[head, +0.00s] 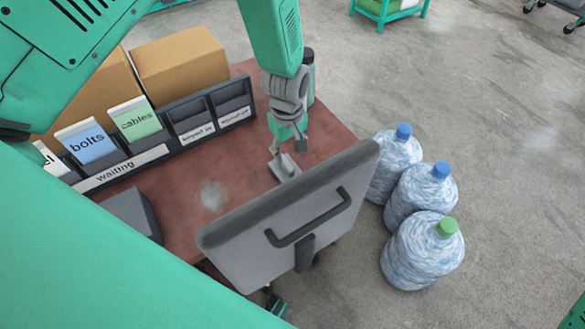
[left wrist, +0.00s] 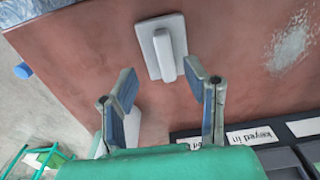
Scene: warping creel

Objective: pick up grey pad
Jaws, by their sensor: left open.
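The grey pad (head: 284,168) lies on the reddish-brown tabletop (head: 240,165), a flat plate with a raised bar along its middle. In the head view the edge of a large grey panel comes close to it. In the left wrist view the pad (left wrist: 149,50) shows whole, just beyond the fingertips. My left gripper (head: 290,140) is above the tabletop near the pad. In the left wrist view my left gripper (left wrist: 162,80) is open, its two fingers apart and nothing held between them. I do not see my right gripper.
The grey panel with a dark handle (head: 290,235) stands in front of the pad. A dark rack (head: 175,140) with labelled cards and cardboard boxes (head: 180,65) line the back. Wrapped bottles (head: 420,195) stand on the floor at right. A pale smudge (head: 212,195) marks clear tabletop.

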